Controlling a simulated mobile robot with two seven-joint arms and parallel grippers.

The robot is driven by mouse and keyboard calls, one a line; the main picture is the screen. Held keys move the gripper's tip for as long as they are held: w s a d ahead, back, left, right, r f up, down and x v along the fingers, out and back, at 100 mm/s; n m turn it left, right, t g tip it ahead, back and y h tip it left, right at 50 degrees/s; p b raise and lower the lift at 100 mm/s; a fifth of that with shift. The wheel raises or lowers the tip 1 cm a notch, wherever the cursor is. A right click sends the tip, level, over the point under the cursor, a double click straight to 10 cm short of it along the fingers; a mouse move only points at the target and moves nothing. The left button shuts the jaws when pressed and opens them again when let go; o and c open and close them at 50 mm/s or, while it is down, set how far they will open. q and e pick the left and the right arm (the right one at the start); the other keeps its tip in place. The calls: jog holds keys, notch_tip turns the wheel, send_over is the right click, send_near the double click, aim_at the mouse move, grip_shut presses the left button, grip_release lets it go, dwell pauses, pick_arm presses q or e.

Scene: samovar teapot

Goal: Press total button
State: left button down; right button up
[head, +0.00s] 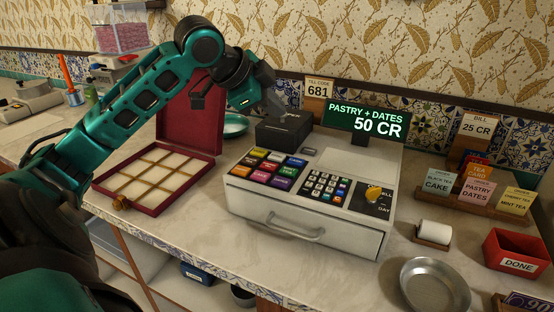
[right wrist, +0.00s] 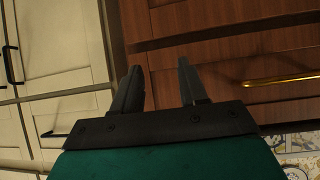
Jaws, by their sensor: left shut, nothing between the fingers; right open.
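The white till (head: 308,221) stands on the counter with a drawer handle at its front. Its coloured keys (head: 275,166) and small number keypad (head: 327,187) face me; which key is the total button is too small to read. The green display (head: 366,122) reads "PASTRY + DATES 50 CR". My left gripper (head: 283,112) is shut and empty, above or behind the black printer box (head: 281,134) at the till's back left, away from the keys. My right gripper (right wrist: 157,80) is open and empty in the right wrist view, before cabinet fronts.
An open red box (head: 160,178) with compartments lies left of the till. At right are a metal bowl (head: 435,284), a paper roll (head: 433,232), a card rack (head: 480,203) and a red "DONE" tray (head: 517,250). A brass handle (right wrist: 283,80) shows on the wooden drawers.

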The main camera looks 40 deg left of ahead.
pick_arm(q)
jog(key=b, duration=0.5)
send_over(277, 157)
jog(key=f, duration=0.5)
jog(key=shift+s+a+f, duration=0.15)
jog(key=shift+s+f, duration=0.1)
jog(key=shift+s, duration=0.05)
jog(key=shift+f, duration=0.35)
jog(key=shift+f+b, duration=0.5)
jog(key=shift+f, duration=0.25)
pick_arm(e)
jog(key=shift+y, duration=0.3)
jog(key=f, duration=0.1)
jog(key=w+a+f, duration=0.1)
jog(key=a+f, duration=0.1)
jog(key=shift+w+f, duration=0.25)
jog(key=shift+w, duration=0.05)
jog(key=shift+s, duration=0.1)
jog(key=shift+f, duration=0.1)
pick_arm(q)
jog(key=shift+f, duration=0.4)
pick_arm(e)
jog(key=shift+f, duration=0.1)
